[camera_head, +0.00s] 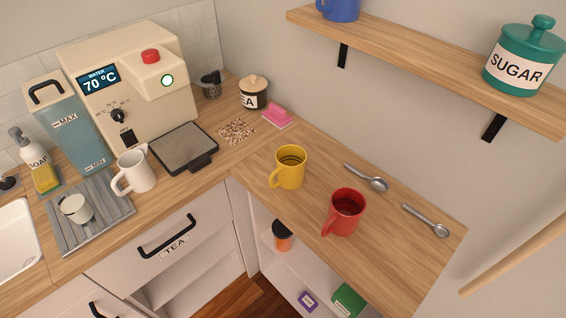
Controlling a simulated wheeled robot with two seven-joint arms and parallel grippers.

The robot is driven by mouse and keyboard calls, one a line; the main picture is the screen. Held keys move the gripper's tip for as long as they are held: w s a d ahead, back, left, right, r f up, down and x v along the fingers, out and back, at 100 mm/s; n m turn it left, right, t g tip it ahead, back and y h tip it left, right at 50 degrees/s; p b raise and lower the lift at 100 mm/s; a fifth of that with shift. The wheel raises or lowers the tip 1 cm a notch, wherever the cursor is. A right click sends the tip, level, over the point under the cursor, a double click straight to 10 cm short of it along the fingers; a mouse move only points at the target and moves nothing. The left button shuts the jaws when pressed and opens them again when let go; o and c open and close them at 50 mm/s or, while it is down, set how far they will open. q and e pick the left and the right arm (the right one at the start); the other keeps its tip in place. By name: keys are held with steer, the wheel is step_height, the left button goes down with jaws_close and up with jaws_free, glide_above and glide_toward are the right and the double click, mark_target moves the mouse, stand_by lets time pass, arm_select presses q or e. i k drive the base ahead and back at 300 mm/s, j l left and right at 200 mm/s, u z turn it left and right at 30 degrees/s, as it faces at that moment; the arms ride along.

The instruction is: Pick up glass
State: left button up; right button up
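No other drinking glass is plain to see. Neither of my grippers is in view.
A white jug (134,172), soap bottle (27,146) and water machine (128,85) stand nearby. A yellow mug (289,167), red mug (344,212) and two spoons lie on the right counter. A shelf (430,58) hangs above; a wooden bar (515,254) juts in at right.

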mark_target(66, 197)
steer(key=u, duration=1.65)
steer(key=i+j, duration=0.1)
steer(key=j, duration=0.15)
steer(key=i+j, duration=0.1)
steer(key=j, duration=0.1)
